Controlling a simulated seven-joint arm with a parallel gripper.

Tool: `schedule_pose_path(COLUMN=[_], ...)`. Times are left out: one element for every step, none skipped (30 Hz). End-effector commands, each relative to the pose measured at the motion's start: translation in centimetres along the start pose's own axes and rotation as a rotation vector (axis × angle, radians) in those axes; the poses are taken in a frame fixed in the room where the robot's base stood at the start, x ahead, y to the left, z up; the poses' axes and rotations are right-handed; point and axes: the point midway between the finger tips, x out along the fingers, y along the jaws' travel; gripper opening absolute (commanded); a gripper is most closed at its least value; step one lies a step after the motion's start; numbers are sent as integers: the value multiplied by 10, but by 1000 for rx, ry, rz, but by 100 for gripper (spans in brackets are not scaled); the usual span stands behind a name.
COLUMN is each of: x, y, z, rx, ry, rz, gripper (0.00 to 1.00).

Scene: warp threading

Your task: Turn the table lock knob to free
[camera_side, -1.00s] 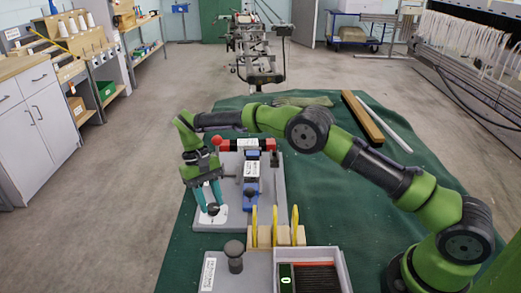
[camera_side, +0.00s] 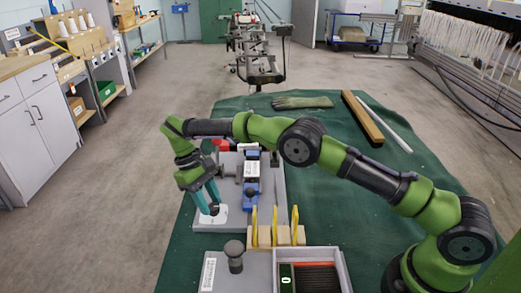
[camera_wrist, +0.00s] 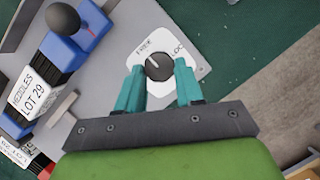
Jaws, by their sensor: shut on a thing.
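The lock knob (camera_wrist: 158,67) is a dark round dial on a white plate (camera_wrist: 170,30) marked FREE and LOCK. A thin white mark on its face points up and left, toward the FREE side. My gripper (camera_wrist: 158,72) has its teal fingers on either side of the knob and is shut on it. In the side view, my gripper (camera_side: 211,208) reaches down at a tilt to the white plate (camera_side: 205,219) on the grey board's near left corner. The knob is mostly hidden by the fingers there.
A blue clamp with a black ball (camera_wrist: 62,18) and a HEDDLES label stands beside the plate. Yellow loops on wooden blocks (camera_side: 265,237), a grey post (camera_side: 234,257) and a tray (camera_side: 340,268) stand nearer. A glove (camera_side: 302,102) and wooden bar (camera_side: 362,117) lie behind.

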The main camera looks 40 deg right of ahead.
Motion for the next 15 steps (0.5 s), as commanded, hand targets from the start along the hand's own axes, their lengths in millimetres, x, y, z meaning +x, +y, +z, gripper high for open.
schedule_pose_path(x=[0, 0, 0, 0, 0, 0, 0, 0, 0, 0, 0, 0, 0, 0, 0], y=[0, 0, 0, 0, 0, 0, 0, 0, 0, 0, 0, 0, 0, 0, 0], z=[-1, -1, -1, -1, -1, -1, -1, -1, -1, -1, -1, -1, 0, 0, 0], rx=[-4, -4, -4, -4, -4, -4, -4, -3, -3, -2, -2, -2, -1, -1, -1], ry=[5, 5, 5, 5, 5, 5, 5, 5, 4, 4, 3, 3, 3, 2, 2], rz=[3, 3, 3, 3, 3, 3, 3, 3, 3, 2, 2, 2, 2, 2, 1], gripper=[6, 6, 6, 6, 6, 42, 47, 52, 58, 62, 62, 62, 62, 62, 62])
